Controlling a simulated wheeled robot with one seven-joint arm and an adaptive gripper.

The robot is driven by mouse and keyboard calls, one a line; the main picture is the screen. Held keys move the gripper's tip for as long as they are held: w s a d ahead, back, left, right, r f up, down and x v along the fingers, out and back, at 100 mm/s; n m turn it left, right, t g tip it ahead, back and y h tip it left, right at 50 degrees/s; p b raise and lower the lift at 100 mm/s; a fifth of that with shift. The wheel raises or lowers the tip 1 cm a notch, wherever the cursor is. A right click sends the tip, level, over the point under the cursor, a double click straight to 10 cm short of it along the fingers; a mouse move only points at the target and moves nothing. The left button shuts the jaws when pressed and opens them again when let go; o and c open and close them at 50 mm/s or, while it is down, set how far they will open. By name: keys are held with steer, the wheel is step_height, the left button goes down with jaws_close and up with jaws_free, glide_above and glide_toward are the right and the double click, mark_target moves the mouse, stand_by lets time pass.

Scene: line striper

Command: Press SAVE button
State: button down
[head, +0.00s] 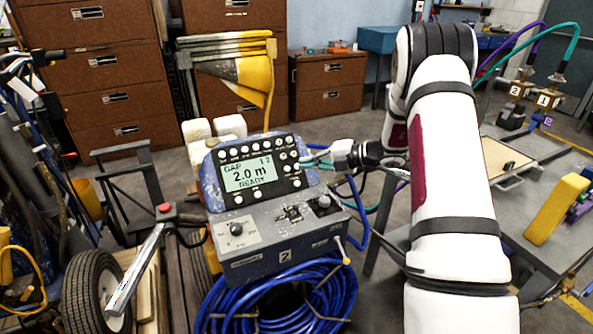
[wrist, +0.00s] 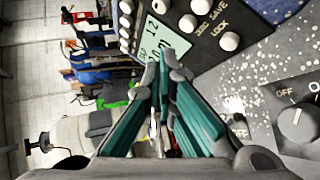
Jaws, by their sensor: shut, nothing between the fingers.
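The blue control box (head: 215,180) has a lit screen (head: 249,176) reading "GAP 2.0 m READY" and several round white buttons around it. My gripper (head: 306,164) is shut and empty at the right edge of this panel. In the wrist view my fingertips (wrist: 166,62) meet in front of the screen (wrist: 152,42), partly covering it. The SAVE label on the button panel (wrist: 245,14) is above and right of the fingertips, near white buttons and the ZERO and LOCK labels. Which button belongs to SAVE is unclear. I cannot tell whether the fingertips touch the panel.
Below the panel is a grey switch box with knobs (head: 237,229); one knob (wrist: 297,122) shows close by in the wrist view. A blue coiled hose (head: 285,300) lies below. A grey table (head: 515,225) with a yellow block (head: 556,208) stands at right.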

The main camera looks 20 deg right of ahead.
steer(key=shift+w+f+b, duration=1.5)
steer(key=shift+w+f, duration=0.3)
steer(key=shift+w+f, duration=0.3)
steer(key=shift+w+f+b, duration=0.3)
steer(key=shift+b, duration=0.2)
stand_by(0.9)
steer(key=shift+s+r, duration=0.1)
steer(key=shift+r, duration=0.05)
steer(key=shift+s+r+p, duration=0.5)
steer(key=shift+s+p, duration=0.05)
steer(key=shift+p, duration=0.2)
steer(key=s+r+p, duration=0.3)
steer(key=p, duration=0.1)
steer(key=shift+s+r, duration=0.25)
